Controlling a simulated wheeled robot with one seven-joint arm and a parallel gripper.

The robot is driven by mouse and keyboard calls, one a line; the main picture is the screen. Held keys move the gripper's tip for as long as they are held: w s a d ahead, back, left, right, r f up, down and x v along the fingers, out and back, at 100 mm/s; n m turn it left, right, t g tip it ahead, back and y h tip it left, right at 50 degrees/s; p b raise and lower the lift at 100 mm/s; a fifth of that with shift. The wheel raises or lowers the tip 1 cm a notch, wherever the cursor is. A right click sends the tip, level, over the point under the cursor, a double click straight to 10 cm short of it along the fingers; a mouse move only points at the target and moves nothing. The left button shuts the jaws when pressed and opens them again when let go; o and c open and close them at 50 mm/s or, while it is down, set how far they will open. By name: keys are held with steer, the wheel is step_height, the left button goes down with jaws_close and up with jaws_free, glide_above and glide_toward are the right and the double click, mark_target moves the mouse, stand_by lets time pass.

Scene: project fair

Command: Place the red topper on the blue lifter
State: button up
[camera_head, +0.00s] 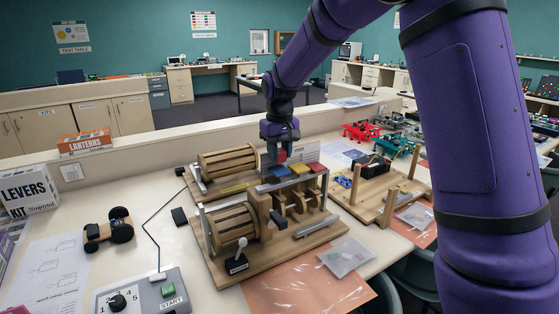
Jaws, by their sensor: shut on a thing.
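My gripper (281,150) is shut on the red topper (282,157), a small red piece mostly hidden by the fingers. It is over the wooden cam machine on the table. The blue lifter (280,171) is a flat blue pad at the machine's top, just below the red topper. Whether the topper touches it or hangs slightly above it, I cannot tell.
A wooden drum machine (228,162) stands behind, and a wooden frame (375,190) stands to the right. A wheeled wooden car (109,229), a START control box (151,293) and a clear bag (346,257) lie on the table. Bare tabletop shows at the left.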

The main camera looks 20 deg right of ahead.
steer(key=shift+f, duration=1.25)
steer(key=o, duration=0.9)
steer(key=shift+f, duration=0.15)
